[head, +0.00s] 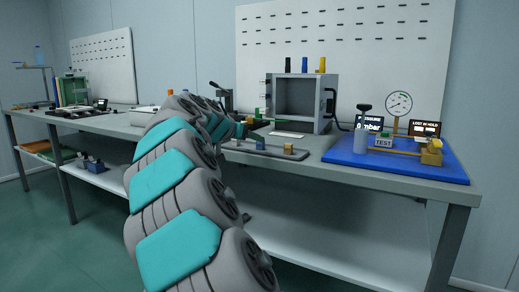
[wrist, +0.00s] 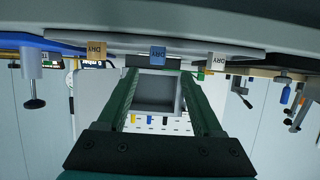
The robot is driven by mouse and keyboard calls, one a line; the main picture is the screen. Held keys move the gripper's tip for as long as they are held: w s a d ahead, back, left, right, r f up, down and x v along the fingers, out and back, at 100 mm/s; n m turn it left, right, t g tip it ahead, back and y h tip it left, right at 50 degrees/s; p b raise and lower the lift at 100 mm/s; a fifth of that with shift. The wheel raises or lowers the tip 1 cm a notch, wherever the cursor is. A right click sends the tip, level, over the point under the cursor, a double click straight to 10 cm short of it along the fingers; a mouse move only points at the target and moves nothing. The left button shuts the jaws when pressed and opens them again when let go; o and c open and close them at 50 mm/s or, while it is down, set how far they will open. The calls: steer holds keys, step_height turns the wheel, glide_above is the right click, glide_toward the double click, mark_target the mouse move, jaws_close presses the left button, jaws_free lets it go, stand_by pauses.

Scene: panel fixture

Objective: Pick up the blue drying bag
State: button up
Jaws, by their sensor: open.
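The blue drying bag (wrist: 157,55) is a small block marked DRY. In the wrist view, which is upside down, it sits in the middle of a grey tray (wrist: 270,57), between a tan DRY bag (wrist: 95,51) and a white DRY bag (wrist: 216,60). My gripper (wrist: 158,76) has two green fingers spread apart with nothing between them. The blue bag lines up with the gap, just beyond the fingertips; whether they touch is unclear.
An open grey box chamber (head: 299,98) with a door stands behind the tray. A blue mat (head: 355,162) with a gauge (head: 398,104) and brass fixture (head: 431,151) lies to the right. The bench (head: 320,140) has a narrow bare front strip.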

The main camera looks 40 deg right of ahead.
mark_target(261, 144)
steer(key=x, duration=0.7)
steer(key=shift+s+d+f, duration=0.1)
steer(key=shift+d+f, duration=0.05)
steer(key=shift+d, duration=0.15)
jaws_close()
stand_by(0.4)
